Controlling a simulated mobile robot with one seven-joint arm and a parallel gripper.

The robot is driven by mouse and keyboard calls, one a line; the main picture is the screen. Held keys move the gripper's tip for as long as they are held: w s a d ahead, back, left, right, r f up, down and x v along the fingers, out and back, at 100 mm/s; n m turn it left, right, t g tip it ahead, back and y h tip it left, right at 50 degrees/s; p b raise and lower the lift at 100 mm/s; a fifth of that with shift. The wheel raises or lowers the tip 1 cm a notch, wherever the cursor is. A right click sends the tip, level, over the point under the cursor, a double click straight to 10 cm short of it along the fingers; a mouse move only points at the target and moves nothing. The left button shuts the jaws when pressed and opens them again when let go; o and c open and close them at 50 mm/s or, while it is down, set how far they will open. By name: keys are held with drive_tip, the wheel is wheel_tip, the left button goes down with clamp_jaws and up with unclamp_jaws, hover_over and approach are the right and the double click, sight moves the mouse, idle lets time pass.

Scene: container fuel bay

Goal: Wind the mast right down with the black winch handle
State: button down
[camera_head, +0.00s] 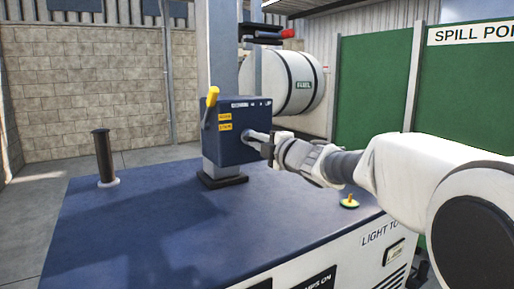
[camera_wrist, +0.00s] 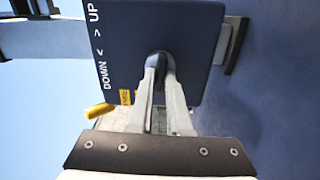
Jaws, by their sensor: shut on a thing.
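The dark blue winch box (camera_head: 232,150) is fixed to the grey mast (camera_head: 222,60) above the blue deck. In the wrist view the box (camera_wrist: 190,25) carries the words UP and DOWN with arrows. My gripper (camera_head: 260,139) is at the box's right face. In the wrist view my gripper (camera_wrist: 162,85) is shut on the black winch handle (camera_wrist: 161,62), whose dark rounded grip shows between the fingers. The rest of the handle is hidden by the fingers. A yellow lever (camera_head: 211,98) stands tilted on the box's left side and shows in the wrist view (camera_wrist: 99,110).
A black post (camera_head: 103,157) stands on the deck (camera_head: 140,225) at the left. A small green and yellow knob (camera_head: 350,202) sits below my arm. A black bracket with a red end (camera_head: 275,34) juts from the mast above. A white tank (camera_head: 292,82) is behind.

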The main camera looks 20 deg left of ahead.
drive_tip(key=shift+n, duration=0.3)
idle(0.4)
drive_tip(key=c, duration=0.9)
unclamp_jaws()
drive_tip(key=p+v, duration=0.1)
drive_tip(key=v, duration=1.6)
drive_tip(key=shift+s+d, duration=0.15)
drive_tip(key=shift+s, duration=0.05)
drive_tip(key=shift+d, duration=0.1)
